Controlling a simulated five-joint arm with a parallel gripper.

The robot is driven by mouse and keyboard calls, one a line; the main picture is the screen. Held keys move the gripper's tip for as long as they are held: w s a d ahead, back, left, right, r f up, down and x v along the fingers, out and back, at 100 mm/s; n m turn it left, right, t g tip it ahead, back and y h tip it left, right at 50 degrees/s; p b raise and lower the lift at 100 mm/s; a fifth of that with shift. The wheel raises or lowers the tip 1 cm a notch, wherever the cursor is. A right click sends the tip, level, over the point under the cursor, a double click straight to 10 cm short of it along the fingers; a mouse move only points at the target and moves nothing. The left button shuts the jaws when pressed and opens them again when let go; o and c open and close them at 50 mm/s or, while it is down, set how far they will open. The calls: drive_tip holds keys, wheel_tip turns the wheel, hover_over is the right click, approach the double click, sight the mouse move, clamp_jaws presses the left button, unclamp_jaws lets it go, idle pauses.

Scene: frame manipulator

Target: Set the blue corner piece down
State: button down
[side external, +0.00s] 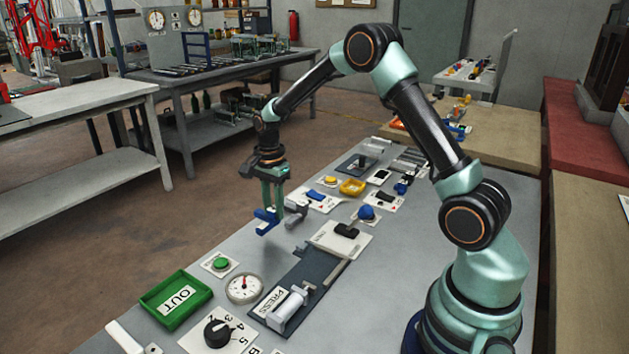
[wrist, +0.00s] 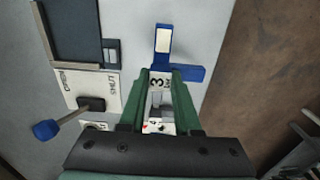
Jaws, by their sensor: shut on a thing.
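My gripper (side external: 272,196) points straight down near the table's left edge and is shut on the blue corner piece (side external: 265,216). The wrist view shows the blue corner piece (wrist: 184,72) at the green fingertips (wrist: 160,72). It is L-shaped, with a pale face on one arm, and the fingers hide part of it. The piece is low over the grey table (side external: 180,320). I cannot tell whether its underside touches the surface.
A grey part (side external: 297,215) stands close to the right of the blue piece. A green OUT tray (side external: 176,299), green button (side external: 221,263), gauge (side external: 244,288) and PRESS fixture (side external: 288,305) lie nearer the camera. Bare table lies between them and my gripper.

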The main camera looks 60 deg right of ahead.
sight(275, 222)
drive_tip(key=shift+f, duration=2.3)
drive_tip(key=c, duration=0.6)
unclamp_jaws()
drive_tip(key=shift+f, duration=0.15)
